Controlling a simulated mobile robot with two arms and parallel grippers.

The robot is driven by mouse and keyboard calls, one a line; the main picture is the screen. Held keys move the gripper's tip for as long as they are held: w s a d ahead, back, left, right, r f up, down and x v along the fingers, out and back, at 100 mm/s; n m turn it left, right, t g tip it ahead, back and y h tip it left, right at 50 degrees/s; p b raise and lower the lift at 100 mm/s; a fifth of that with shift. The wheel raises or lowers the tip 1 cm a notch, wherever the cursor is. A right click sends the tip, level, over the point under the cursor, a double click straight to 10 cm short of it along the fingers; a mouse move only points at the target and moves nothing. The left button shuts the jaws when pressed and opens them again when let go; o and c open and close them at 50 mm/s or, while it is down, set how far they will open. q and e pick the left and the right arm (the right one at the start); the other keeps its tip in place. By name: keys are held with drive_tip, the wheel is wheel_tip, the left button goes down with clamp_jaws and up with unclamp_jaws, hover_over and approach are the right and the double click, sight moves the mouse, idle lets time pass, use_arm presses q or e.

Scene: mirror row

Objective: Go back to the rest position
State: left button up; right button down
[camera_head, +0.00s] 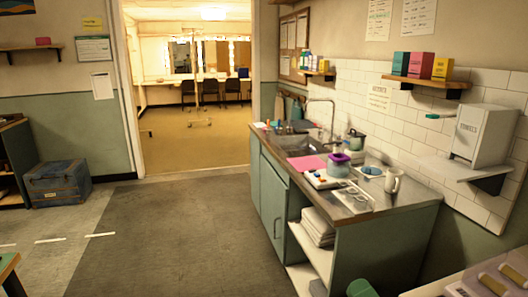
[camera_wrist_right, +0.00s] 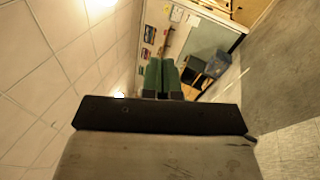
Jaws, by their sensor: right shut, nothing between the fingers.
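My right gripper (camera_wrist_right: 161,64) shows in the right wrist view, its two green fingers side by side beyond the black crossbar. It is shut and empty. The wrist view is turned on its side, with ceiling tiles at the left and the room and floor at the right, and nothing touches the fingers. In the head view I cannot clearly make out the right gripper; a rounded green shape (camera_head: 361,288) shows at the bottom edge, and I cannot tell what it is. My left gripper is not in view.
A wall shelf (camera_head: 470,170) holds a white dispenser (camera_head: 483,135). A blue crate (camera_head: 57,184) sits at the left.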

drive_tip(key=s+d+f+m+g+h, duration=0.3)
drive_tip(key=f+m+g+h, duration=0.15)
drive_tip(key=f+m, duration=0.4)
drive_tip(key=s+d+f+m+g+h, duration=0.35)
drive_tip(key=f+m+h, duration=0.3)
drive_tip(key=m, duration=0.25)
drive_tip(key=s+a+f+m+g+y, duration=0.2)
drive_tip(key=s+f+m+g, duration=0.3)
drive_tip(key=s+f+g, duration=0.45)
drive_tip(key=s+f, duration=0.2)
drive_tip(key=f, duration=1.2)
drive_tip(key=s+f, duration=0.3)
drive_tip(key=f, duration=1)
drive_tip(key=s+d+f+g, duration=0.1)
drive_tip(key=s+d+f, duration=0.1)
drive_tip(key=s+f, duration=1.3)
drive_tip(key=shift+d+f, duration=0.15)
drive_tip(key=shift+d, duration=0.25)
drive_tip(key=shift+s+g, duration=0.1)
drive_tip(key=shift+g, duration=0.15)
